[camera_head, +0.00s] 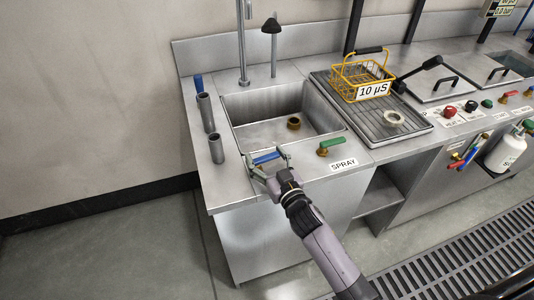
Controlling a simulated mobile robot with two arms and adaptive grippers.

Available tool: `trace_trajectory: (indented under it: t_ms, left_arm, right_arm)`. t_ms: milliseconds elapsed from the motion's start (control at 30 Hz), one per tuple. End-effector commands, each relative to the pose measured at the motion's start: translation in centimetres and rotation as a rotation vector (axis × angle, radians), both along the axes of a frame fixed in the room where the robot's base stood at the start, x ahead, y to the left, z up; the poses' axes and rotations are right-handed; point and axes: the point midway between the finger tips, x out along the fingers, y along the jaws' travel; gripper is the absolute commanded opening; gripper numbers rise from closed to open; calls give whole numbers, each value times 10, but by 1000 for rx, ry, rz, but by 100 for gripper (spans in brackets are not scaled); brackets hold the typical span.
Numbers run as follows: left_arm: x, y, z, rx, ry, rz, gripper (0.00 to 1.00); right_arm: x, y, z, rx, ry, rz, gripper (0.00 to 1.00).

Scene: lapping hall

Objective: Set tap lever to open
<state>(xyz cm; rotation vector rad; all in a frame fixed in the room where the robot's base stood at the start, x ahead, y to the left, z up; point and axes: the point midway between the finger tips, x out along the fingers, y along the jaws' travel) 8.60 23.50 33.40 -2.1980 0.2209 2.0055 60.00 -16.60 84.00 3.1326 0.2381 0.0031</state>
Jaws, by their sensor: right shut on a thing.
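The blue tap lever (268,157) sits at the front edge of the sink counter, left of the green lever (331,143) with the SPRAY label. My right gripper (266,162) reaches in from the bottom right. Its fingers are at the blue lever and shut on it. The lever's base is hidden behind the gripper. The lever lies roughly along the counter's front edge. The tall tap pipe (242,55) rises behind the sink (262,103). My left gripper is not in view.
Several grey cylinders (206,112) stand left of the sink. A yellow wire basket (350,82) labelled 10 µS and a pale ring (392,118) rest on the ribbed drainboard (340,95). A brown ring-like piece (293,123) is in the sink. Clear floor lies at left.

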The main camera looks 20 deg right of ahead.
Motion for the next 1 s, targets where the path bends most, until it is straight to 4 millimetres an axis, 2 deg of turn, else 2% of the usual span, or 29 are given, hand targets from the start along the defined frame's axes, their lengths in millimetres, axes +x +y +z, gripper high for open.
trace_trajectory:
  t_ms: [33, 200, 667, 700, 1000]
  left_arm:
    - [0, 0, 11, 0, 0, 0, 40]
    - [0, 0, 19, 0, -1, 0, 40]
    - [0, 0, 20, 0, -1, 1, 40]
    - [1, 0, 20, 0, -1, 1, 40]
    - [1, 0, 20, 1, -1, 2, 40]
  right_arm:
    - [1, 0, 5, -7, 1, 33, 20]
    - [4, 1, 3, -4, -1, 117, 20]
    - [4, 1, 0, 2, 1, 148, 20]
    - [4, 1, 0, 2, 1, 148, 73]
    - [4, 0, 0, 1, 1, 147, 91]
